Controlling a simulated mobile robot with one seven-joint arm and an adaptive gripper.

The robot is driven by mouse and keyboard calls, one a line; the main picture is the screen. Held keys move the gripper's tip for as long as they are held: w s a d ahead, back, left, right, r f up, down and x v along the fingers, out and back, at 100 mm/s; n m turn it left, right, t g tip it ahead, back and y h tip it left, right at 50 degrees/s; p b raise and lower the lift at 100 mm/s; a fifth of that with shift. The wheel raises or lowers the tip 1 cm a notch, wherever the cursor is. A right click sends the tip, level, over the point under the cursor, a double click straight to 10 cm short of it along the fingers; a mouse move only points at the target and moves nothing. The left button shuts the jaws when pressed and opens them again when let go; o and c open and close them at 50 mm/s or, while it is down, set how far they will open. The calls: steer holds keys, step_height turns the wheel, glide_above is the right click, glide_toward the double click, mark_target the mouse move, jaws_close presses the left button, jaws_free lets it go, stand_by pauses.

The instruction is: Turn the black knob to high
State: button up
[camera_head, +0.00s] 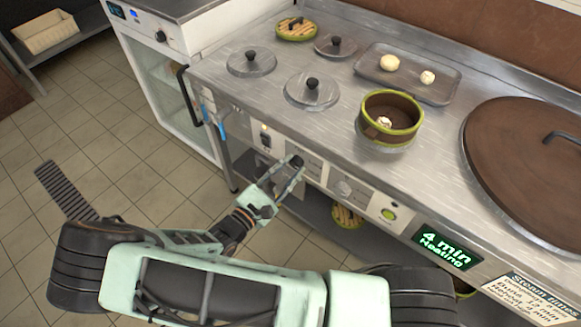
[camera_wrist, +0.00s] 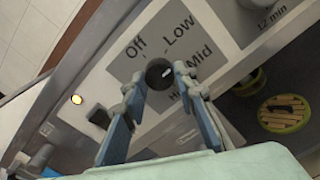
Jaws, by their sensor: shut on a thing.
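The black knob (camera_wrist: 159,74) is on the front panel, on a grey plate (camera_wrist: 150,25) marked Off, Low and Mid, with a partly hidden label starting with H. A small white mark on the knob's face lies toward its right side, roughly on the Mid side; its exact setting is hard to tell. My gripper (camera_wrist: 160,77) is shut on the knob, one finger on each side. In the head view the knob (camera_head: 296,160) sits at the tips of my gripper (camera_head: 282,176), which reaches in from the front.
An amber lamp (camera_wrist: 77,99) and black switch (camera_wrist: 100,119) are beside the plate. Lidded wells, a steamer basket (camera_head: 390,118) and a bun tray (camera_head: 440,92) are on the counter.

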steer(key=m, duration=0.4)
steer(key=shift+a+m, duration=0.1)
steer(key=shift+m, duration=0.2)
steer(key=m, duration=0.4)
steer(key=shift+m, duration=0.3)
steer(key=m, duration=0.4)
steer(key=shift+r+p, duration=0.15)
steer(key=shift+p, duration=0.2)
steer(key=shift+m, duration=2.4)
steer(key=o, duration=1.2)
steer(key=shift+c, duration=0.2)
steer(key=v, duration=1.2)
